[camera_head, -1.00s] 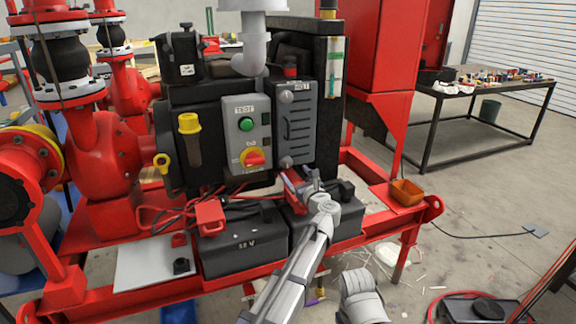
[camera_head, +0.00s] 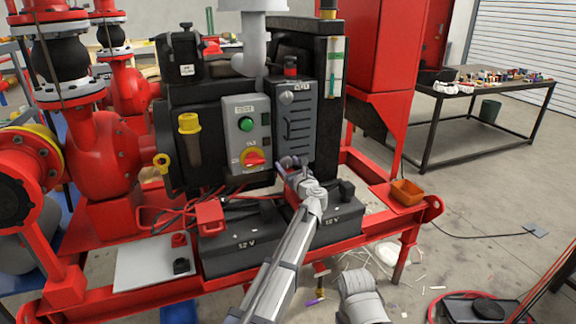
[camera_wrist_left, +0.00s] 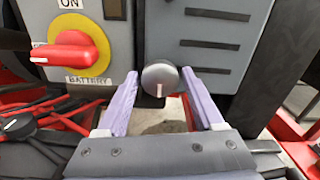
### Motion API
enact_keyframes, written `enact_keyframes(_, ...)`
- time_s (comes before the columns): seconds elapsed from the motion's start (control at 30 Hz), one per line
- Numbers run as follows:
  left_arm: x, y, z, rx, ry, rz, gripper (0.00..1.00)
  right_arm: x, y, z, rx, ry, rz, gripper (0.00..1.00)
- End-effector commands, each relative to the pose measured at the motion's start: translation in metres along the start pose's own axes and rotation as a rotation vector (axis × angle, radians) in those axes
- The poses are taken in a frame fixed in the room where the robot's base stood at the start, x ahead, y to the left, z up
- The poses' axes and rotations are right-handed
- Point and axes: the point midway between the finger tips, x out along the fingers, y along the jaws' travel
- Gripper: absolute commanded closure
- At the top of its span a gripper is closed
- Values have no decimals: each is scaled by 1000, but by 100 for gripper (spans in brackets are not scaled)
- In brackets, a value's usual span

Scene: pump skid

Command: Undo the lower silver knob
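The lower silver knob (camera_wrist_left: 160,78) is a round metal knob with a pale mark, on the lower edge of the grey vented panel (camera_wrist_left: 212,45). My left gripper (camera_wrist_left: 159,80) is open, with one purple fingertip on each side of the knob. A small gap shows between the knob and each finger. The upper silver knob (camera_head: 286,97) is near the panel's top. My right gripper is out of view.
The control box (camera_head: 247,130) with a green button and red-yellow battery switch (camera_head: 253,158) is just left of the panel. Black 12 V batteries (camera_head: 240,240) and red cables lie below.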

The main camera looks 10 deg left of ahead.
Motion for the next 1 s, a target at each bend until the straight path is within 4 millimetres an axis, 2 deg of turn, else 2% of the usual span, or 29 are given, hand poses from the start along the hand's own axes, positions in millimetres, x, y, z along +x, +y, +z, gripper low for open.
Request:
enact_keyframes(0.07,0,0,0,0,0,0,42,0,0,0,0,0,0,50)
enact_keyframes(0.6,0,0,0,0,0,0,100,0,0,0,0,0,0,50)
enact_keyframes(0.83,0,0,0,32,0,0,100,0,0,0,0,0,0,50)
enact_keyframes(1.0,0,0,0,122,0,0,100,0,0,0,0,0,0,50)
